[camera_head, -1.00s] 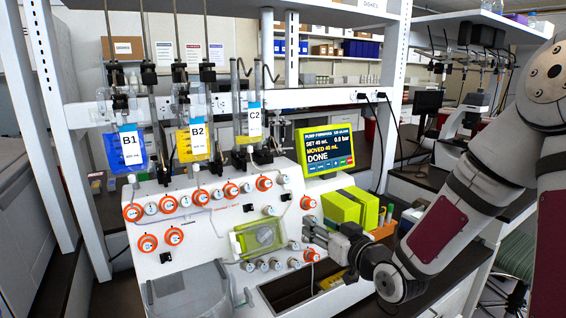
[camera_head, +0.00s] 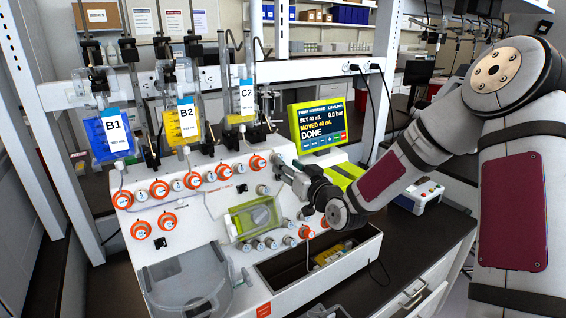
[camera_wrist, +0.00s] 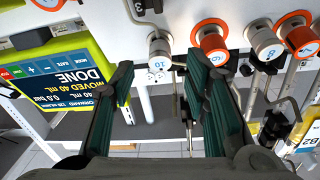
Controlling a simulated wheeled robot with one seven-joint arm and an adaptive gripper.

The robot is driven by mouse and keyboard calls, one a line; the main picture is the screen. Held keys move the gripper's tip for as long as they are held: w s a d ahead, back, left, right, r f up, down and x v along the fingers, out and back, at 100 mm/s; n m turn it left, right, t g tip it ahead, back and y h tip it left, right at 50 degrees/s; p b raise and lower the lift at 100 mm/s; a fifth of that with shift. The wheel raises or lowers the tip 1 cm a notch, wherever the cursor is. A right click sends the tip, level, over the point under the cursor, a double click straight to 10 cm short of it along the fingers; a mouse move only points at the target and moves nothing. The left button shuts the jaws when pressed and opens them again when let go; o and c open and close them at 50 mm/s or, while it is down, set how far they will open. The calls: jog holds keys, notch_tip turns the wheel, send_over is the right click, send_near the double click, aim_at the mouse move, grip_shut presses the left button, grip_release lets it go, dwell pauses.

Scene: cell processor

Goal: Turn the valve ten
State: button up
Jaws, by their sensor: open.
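Valve ten (camera_wrist: 159,50) is a pale round knob marked 10 on the white panel, seen upside down in the wrist view. My gripper (camera_wrist: 162,70) is open, with one green-padded finger on each side of the valve in that picture. I cannot tell whether the fingertips reach around the knob, and I see no contact. In the head view my gripper (camera_head: 286,172) is at the right end of the upper valve row, below and left of the pump screen. There the gripper largely hides valve ten.
An orange-ringed valve (camera_wrist: 210,42) is close beside the right finger in the wrist view. The pump screen (camera_head: 318,125) reads DONE, moved 40 mL. Hanging bags B1 (camera_head: 112,135), B2 (camera_head: 186,120) and C2 (camera_head: 243,103) are above the panel. An open bin (camera_head: 345,262) lies below.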

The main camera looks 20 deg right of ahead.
jog(key=shift+x, duration=1.75)
grip_shut()
jog(key=shift+s+m, duration=0.1)
jog(key=shift+m, duration=0.3)
jog(key=shift+w+a+r+m+g+h+p, duration=0.15)
jog(key=shift+m+g+h+p, duration=1)
jog(key=shift+m, duration=2.1)
jog(key=shift+a+r+m+g+h+p, duration=0.25)
jog(key=shift+m+h+p, duration=0.95)
jog(key=shift+m, duration=2)
jog(key=shift+w+a+r+m+g+h+p, duration=0.15)
jog(key=shift+m+g+h+p, duration=0.6)
jog(key=shift+m+p, duration=1.7)
jog(key=shift+s+d+m+b, duration=0.1)
jog(key=shift+d+m+b, duration=0.05)
jog(key=shift+m+b, duration=0.75)
